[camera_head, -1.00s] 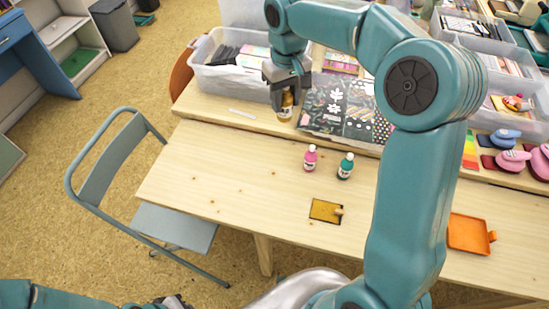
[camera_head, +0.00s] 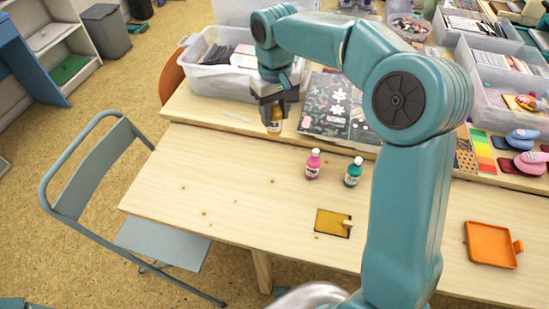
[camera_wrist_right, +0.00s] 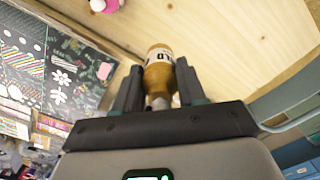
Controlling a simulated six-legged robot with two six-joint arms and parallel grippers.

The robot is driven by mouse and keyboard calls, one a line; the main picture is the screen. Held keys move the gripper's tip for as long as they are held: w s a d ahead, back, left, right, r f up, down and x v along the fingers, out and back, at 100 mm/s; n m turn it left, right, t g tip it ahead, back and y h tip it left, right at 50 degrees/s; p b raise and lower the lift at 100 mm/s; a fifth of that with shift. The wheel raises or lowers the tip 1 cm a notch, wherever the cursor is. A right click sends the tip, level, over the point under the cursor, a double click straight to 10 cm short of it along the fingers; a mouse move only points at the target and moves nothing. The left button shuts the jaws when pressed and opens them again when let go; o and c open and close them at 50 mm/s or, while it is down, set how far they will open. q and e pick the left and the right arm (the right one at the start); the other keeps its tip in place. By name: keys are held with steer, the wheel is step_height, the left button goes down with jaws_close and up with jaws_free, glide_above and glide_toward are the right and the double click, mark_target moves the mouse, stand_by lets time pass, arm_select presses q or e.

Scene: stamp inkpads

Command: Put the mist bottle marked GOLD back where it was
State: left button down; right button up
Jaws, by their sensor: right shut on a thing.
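The mist bottle marked GOLD (camera_head: 274,128) is amber-gold with a pale label, partly readable in the right wrist view (camera_wrist_right: 159,74). My right gripper (camera_head: 273,103) is shut on it, with a finger on each side. The bottle is left of the dark patterned sheets, near the seam between the back and front table parts. I cannot tell whether its base touches the wood. A pink bottle (camera_head: 313,164) and a green bottle (camera_head: 353,172) stand upright on the front part. A gold inkpad (camera_head: 328,222) with a small wooden piece on it lies nearer me. My left gripper is out of view.
A clear bin (camera_head: 222,80) stands behind my right gripper. Patterned sheets (camera_head: 325,122) lie to its right. An orange tray (camera_head: 490,245) and stamps (camera_head: 520,140) are at the right. The left of the front table (camera_head: 200,180) is clear. A folding chair (camera_head: 95,175) stands at the left.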

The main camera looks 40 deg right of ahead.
step_height(320, 180, down, 15)
steer(key=shift+b, duration=0.85)
steer(key=shift+f, duration=0.1)
steer(key=o, duration=1.1)
steer(key=shift+c, duration=0.2)
